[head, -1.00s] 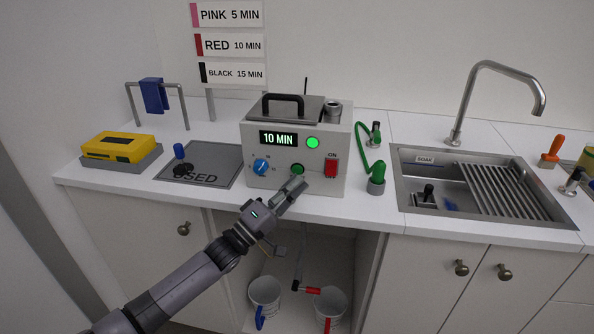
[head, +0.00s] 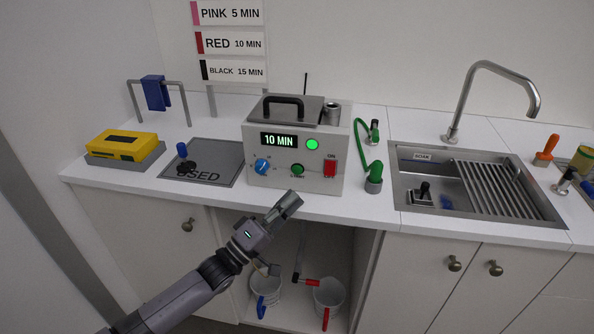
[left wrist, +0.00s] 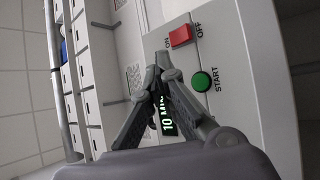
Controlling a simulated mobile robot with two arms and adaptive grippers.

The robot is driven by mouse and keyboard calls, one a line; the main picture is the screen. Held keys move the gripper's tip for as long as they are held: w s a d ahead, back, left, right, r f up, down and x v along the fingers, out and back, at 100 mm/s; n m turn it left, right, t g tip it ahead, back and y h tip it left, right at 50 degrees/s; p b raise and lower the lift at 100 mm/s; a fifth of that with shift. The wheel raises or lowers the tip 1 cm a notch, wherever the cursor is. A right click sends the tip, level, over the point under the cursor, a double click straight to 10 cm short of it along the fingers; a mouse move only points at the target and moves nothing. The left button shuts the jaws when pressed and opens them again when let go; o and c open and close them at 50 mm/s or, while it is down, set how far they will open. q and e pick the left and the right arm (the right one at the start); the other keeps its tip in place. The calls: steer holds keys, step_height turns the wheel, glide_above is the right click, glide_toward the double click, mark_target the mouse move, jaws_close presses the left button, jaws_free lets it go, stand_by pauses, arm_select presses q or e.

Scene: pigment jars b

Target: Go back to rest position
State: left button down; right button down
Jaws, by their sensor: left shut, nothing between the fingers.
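My left gripper (head: 290,203) is shut and empty, in front of and below the machine (head: 308,178), apart from it. It also shows in the left wrist view (left wrist: 157,75), its fingers together in front of the machine's face. The machine's display (head: 279,140) reads 10 MIN and a green lamp (head: 312,144) is lit beside it. The green start button (head: 297,170), blue dial (head: 262,166) and red switch (head: 330,168) are on its front. In the left wrist view the green button (left wrist: 201,82) is labelled START. My right gripper is not in view.
The counter edge runs just behind my left gripper. Under it, an open cabinet holds two buckets (head: 328,295) with blue and red handles. A sink (head: 475,160) is at the right. A yellow device (head: 122,144) and a grey USED mat (head: 220,160) are at the left.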

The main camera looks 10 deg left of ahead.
arm_select(q)
steer(key=s+d+f+m+g+y, duration=0.1)
steer(key=s+f+m+g+y, duration=0.25)
steer(key=s+f+y, duration=0.85)
steer(key=s+a+f+m+g+y, duration=0.1)
steer(key=s+a+f+m+g, duration=0.2)
steer(key=s, duration=0.4)
steer(key=s+a+f+g+y, duration=0.15)
steer(key=s+a+g, duration=0.25)
steer(key=s, duration=0.4)
steer(key=s+a+f+m+g+y, duration=0.1)
steer(key=s+a+f+m+g, duration=0.2)
steer(key=s, duration=0.4)
step_height(320, 180, down, 27)
steer(key=s+a+n+g, duration=0.1)
steer(key=s, duration=0.1)
steer(key=s+a+f+g, duration=0.1)
steer(key=s+a+f, duration=0.2)
steer(key=s+f, duration=1.2)
steer(key=shift+s+f, duration=0.15)
steer(key=shift+s, duration=0.45)
